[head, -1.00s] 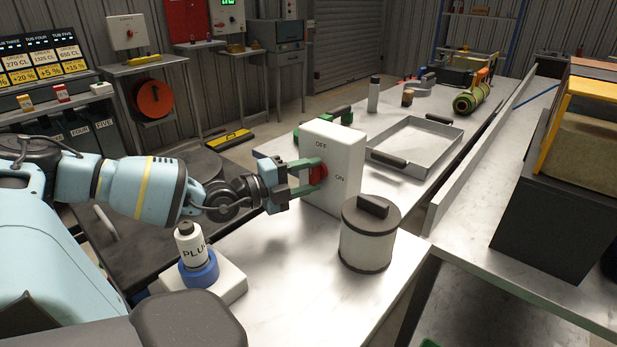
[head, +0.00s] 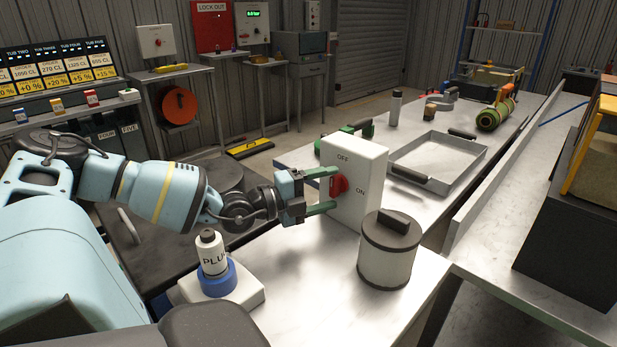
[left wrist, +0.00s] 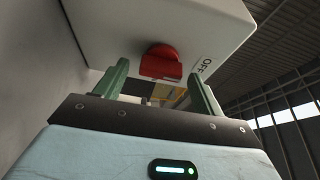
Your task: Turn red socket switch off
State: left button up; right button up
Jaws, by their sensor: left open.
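The red socket switch (head: 338,186) is a red knob on the left-facing side of a white box (head: 366,190) standing on the metal bench. "OFF" is printed above the knob and "ON" to its lower right. My left gripper (head: 333,189) is open, with one green finger above the knob and one below it. In the left wrist view the red knob (left wrist: 161,63) shows between and just beyond the fingertips (left wrist: 159,72), with a gap on each side and "OFF" at the right. I cannot tell which label the knob points to. My right gripper is not in view.
A lidded canister (head: 388,255) stands close in front of the box. A plug (head: 213,254) sits in a blue ring on a pale base below my left arm. A metal tray (head: 440,160) lies behind the box.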

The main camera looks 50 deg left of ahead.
pick_arm(q)
jog(key=p+v, duration=0.1)
jog(key=v, duration=0.6)
dwell(0.3)
jog(key=shift+w+r, duration=0.1)
jog(key=shift+r, duration=0.05)
